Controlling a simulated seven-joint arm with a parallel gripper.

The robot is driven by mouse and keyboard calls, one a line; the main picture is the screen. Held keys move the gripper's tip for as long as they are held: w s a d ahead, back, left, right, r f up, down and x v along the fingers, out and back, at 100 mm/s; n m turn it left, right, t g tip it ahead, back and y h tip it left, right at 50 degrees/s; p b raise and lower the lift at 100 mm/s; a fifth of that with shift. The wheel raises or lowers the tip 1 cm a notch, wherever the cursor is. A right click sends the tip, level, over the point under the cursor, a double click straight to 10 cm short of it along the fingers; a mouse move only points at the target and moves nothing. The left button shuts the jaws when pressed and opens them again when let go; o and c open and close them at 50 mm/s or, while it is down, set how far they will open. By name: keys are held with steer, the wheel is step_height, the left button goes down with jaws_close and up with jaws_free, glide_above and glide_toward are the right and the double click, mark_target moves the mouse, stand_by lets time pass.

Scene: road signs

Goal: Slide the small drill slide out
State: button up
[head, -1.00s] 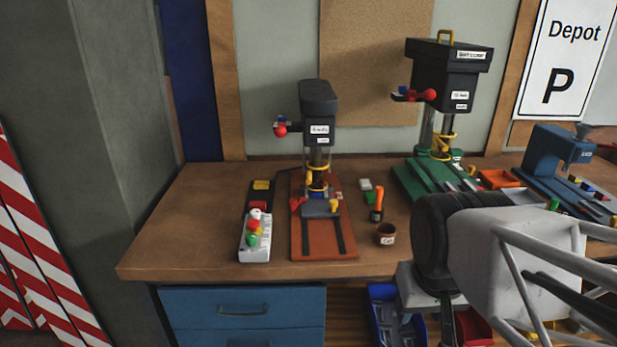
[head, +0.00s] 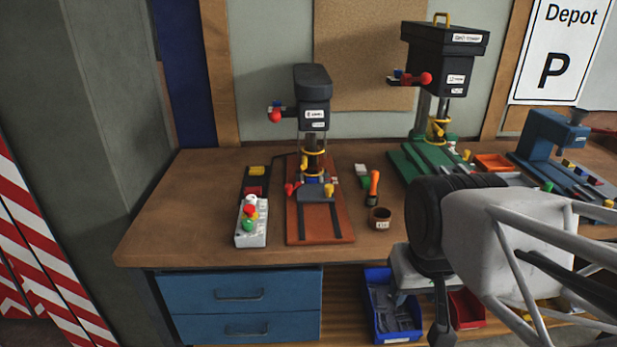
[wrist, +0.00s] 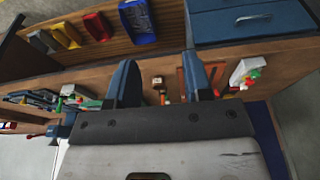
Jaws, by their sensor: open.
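The small drill (head: 312,118) has a dark head and a red-brown base (head: 342,228). My gripper (wrist: 158,60) is open and empty in the wrist view, in front of the bench. The right finger partly hides the red-brown base (wrist: 216,70) there. In the head view my wrist is at lower right, apart from the drill, and the fingertips are hard to make out.
A white button box (head: 252,232) stands left of the drill. An orange-handled tool (head: 374,184) and a brown cup (head: 380,218) stand to its right. A larger green-based drill (head: 440,80) stands farther right. Blue drawers (head: 240,294) and a blue bin (head: 392,305) are below the bench top.

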steer(key=shift+o, duration=0.3)
steer(key=shift+o, duration=0.8)
steer(key=w+a+r+n+g, duration=0.1)
steer(key=w+r+n, duration=0.1)
steer(key=w, duration=1.1)
steer(key=w+a+r+n, duration=0.1)
steer(key=w+r+n, duration=0.1)
steer(key=w, duration=1.2)
steer(key=w+a+f+n, duration=0.1)
steer(key=w+f, duration=0.2)
steer(key=w, duration=0.6)
steer(key=w+a+f+n+g, duration=0.1)
steer(key=w+f, duration=0.3)
steer(key=w, duration=0.5)
steer(key=w+a+f+n, duration=0.2)
steer(key=w+f+n, duration=0.1)
steer(key=w, duration=0.6)
steer(key=shift+f+g, duration=0.3)
steer(key=shift+f, duration=0.3)
steer(key=shift+w+f, duration=0.2)
steer(key=shift+w, duration=0.2)
steer(key=shift+f, duration=0.1)
